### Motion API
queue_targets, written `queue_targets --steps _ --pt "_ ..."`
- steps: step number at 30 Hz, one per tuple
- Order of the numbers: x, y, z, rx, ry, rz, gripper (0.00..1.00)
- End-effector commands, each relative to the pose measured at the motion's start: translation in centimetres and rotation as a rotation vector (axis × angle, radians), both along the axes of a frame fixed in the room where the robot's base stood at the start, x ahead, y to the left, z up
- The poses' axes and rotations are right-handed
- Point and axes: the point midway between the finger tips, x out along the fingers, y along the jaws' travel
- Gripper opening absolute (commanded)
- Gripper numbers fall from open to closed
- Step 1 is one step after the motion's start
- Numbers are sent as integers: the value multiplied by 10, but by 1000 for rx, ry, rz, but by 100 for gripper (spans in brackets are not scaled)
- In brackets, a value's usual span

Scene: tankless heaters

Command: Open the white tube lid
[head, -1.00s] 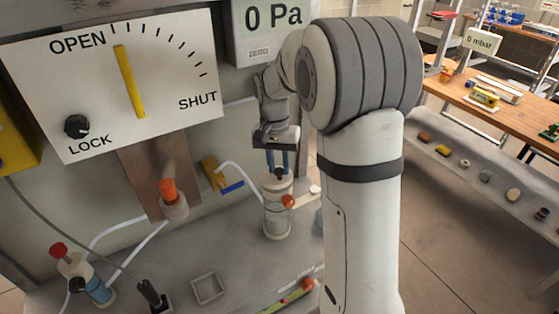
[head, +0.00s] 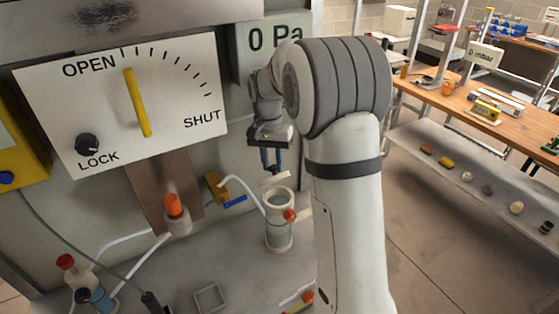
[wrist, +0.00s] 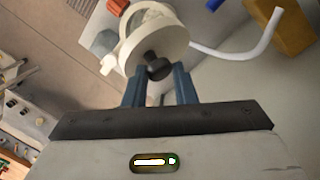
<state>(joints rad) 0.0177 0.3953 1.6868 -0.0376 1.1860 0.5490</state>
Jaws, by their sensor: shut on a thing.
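The white tube (head: 279,232) stands upright on the grey bench, a clear cylinder with white rims and an orange knob on its side. Its top is open. The white lid (head: 275,179) is a tilted disc just above the tube's mouth, apart from it in the head view. My gripper (head: 271,166) is above the tube with its blue fingers pointing down. In the wrist view, my gripper (wrist: 159,80) is shut on the lid's black knob (wrist: 158,67), and the white lid (wrist: 155,42) partly hides the tube behind it.
A panel (head: 120,100) with a yellow lever rises behind on the left. An orange-capped fitting (head: 174,212), a hose (head: 242,184) and a red-capped flask (head: 80,280) stand left of the tube. A square tray (head: 210,299) lies in front.

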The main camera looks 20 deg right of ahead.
Motion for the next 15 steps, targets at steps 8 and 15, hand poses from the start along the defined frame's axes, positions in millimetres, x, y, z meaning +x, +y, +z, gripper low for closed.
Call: queue_targets --steps 8,15 --pt "1 4 -6 7 0 0 0" --pt "1 4 -7 7 4 0 31"
